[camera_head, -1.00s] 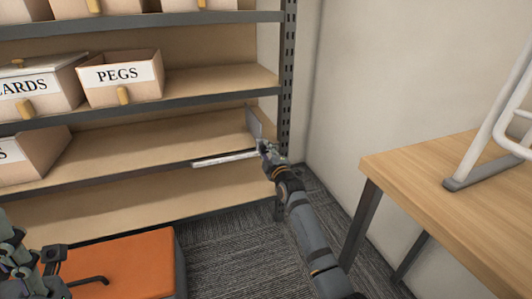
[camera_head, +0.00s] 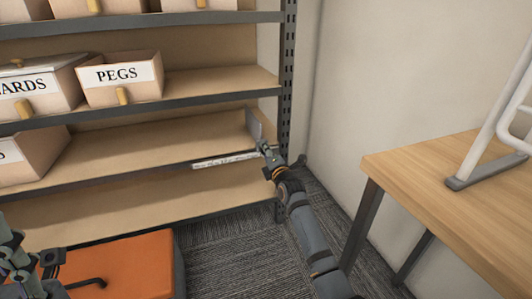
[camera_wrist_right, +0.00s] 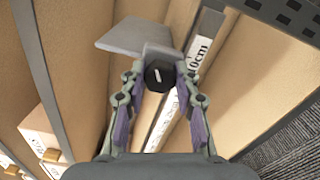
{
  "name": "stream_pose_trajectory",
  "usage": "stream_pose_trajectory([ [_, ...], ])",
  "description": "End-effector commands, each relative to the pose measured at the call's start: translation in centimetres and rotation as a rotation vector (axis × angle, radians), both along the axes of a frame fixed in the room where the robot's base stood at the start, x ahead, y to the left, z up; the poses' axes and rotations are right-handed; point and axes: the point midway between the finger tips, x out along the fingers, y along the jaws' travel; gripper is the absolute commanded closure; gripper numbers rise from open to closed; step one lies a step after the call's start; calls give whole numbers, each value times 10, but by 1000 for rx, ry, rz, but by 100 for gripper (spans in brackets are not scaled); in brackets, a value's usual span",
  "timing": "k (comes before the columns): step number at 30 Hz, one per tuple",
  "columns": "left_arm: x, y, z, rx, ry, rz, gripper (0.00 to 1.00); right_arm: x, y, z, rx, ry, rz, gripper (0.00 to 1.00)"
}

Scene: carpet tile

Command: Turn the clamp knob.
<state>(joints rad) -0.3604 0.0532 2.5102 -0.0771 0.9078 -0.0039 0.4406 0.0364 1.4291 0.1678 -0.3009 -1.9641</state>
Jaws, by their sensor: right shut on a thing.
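The clamp knob (camera_wrist_right: 158,76) is a dark, faceted knob with a pale slot mark, seen end-on in the right wrist view. My right gripper (camera_wrist_right: 157,84) is shut on it, one finger on each side. A grey plate (camera_wrist_right: 137,36) stands behind the knob; it also shows at the shelf's right end in the head view (camera_head: 253,124). In the head view my right gripper (camera_head: 266,149) is at the shelf's front edge and hides the knob. My left gripper (camera_head: 22,268) is partly in view at the lower left; its fingers are unclear.
A white printed strip (camera_head: 225,160), reading "10cm" in the wrist view, lies along the shelf edge. The shelving's dark post (camera_head: 287,80) is close to the right gripper. A wooden table (camera_head: 440,190) stands at right, an orange-topped box (camera_head: 135,268) below. Labelled bins (camera_head: 122,88) sit at left.

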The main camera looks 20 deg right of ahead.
Motion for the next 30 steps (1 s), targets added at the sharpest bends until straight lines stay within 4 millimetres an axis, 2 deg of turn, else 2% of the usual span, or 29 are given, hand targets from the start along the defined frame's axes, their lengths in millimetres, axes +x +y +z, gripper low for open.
stream_pose_trajectory([
  [15, 0, -2, -1, 14, 0, -5, 60, 0, 0, -1, -18, 2, 0, 100],
  [16, 0, -2, -1, 14, 0, -5, 60, 0, 0, -1, -18, 2, 0, 67],
  [20, 0, -2, -1, 13, 0, -5, 60, 0, 0, -1, -18, 2, 0, 49],
  [21, 0, -2, -1, 13, 0, -5, 60, 0, 0, -1, -17, 2, 0, 46],
  [30, 0, 0, -1, 2, 1, 0, 60, -2, 0, -1, -17, 0, 0, 46],
])
